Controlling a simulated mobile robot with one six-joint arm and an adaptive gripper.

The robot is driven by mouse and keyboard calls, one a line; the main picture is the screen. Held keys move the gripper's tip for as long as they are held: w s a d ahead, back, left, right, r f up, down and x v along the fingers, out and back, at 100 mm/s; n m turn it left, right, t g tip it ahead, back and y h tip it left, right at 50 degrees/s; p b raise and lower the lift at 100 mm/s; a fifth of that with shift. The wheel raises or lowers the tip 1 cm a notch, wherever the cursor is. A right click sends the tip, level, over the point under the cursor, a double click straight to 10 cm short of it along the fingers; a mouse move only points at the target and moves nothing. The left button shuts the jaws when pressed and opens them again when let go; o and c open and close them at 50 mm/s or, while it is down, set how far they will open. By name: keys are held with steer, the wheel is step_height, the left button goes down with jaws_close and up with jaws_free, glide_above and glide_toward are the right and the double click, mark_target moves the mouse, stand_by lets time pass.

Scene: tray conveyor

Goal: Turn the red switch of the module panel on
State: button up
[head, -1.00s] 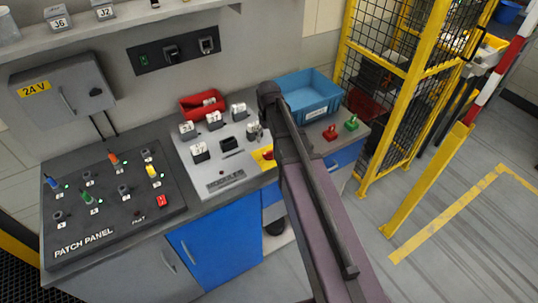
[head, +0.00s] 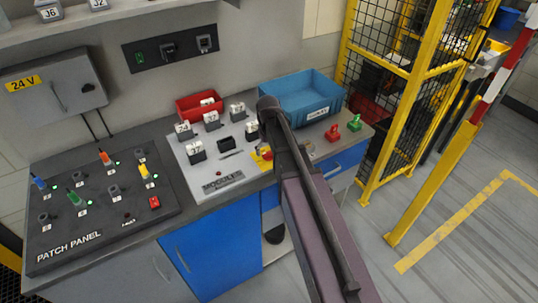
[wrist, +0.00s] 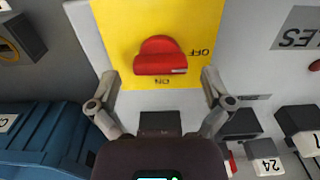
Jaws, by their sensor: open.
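The module panel (head: 208,172) is a light grey plate on the bench, marked MODULES. Its red switch (head: 267,154) sits on a yellow plate at the right end, partly hidden by my arm in the head view. In the wrist view the red switch (wrist: 158,52) is near the top middle on its yellow plate (wrist: 118,22).
Several numbered modules (head: 195,150) stand on the panel. A red bin (head: 186,104) and a blue bin (head: 335,103) are behind. The patch panel (head: 130,238) is at left. Red (head: 332,132) and green (head: 354,129) items lie right. A yellow fence (head: 388,150) stands beyond.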

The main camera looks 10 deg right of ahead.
steer(key=shift+f, duration=0.4)
